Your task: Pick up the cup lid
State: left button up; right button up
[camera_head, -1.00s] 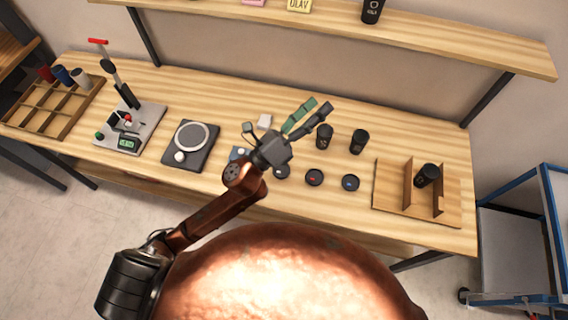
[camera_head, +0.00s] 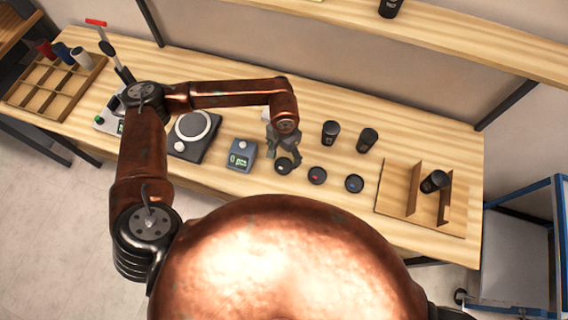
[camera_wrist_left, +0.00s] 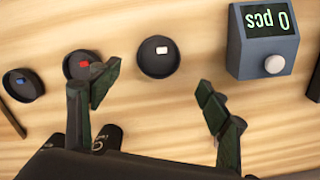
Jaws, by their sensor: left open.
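Three round black cup lids lie in a row on the wooden table: one with a white mark (camera_head: 283,168), one with a red mark (camera_head: 317,176) and one with a blue mark (camera_head: 354,184). My left gripper (camera_head: 285,156) points down over the white-marked lid and partly covers it. In the left wrist view the open, empty fingers (camera_wrist_left: 158,84) are spread, with the white-marked lid (camera_wrist_left: 158,57) ahead between them. The red-marked lid (camera_wrist_left: 80,66) is partly behind one finger; the blue-marked lid (camera_wrist_left: 22,85) is farther left. My right gripper is not in view.
A counter box (camera_head: 241,155) reading "0 pcs" stands left of the lids. Two black cups (camera_head: 330,134) (camera_head: 367,140) stand behind them. A wooden fixture (camera_head: 391,192) holding a tilted cup (camera_head: 434,182) is at right, a scale (camera_head: 209,148) at left.

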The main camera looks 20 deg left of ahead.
aim_at(284, 166)
pick_arm(q)
notch_tip(284, 166, down, 7)
jog(key=shift+s+r+p, duration=0.1)
jog(key=shift+r+p, duration=0.05)
jog(key=shift+p, duration=0.2)
jog(key=shift+c, duration=0.3)
jog(key=shift+s, duration=0.1)
jog(key=c, duration=1.1)
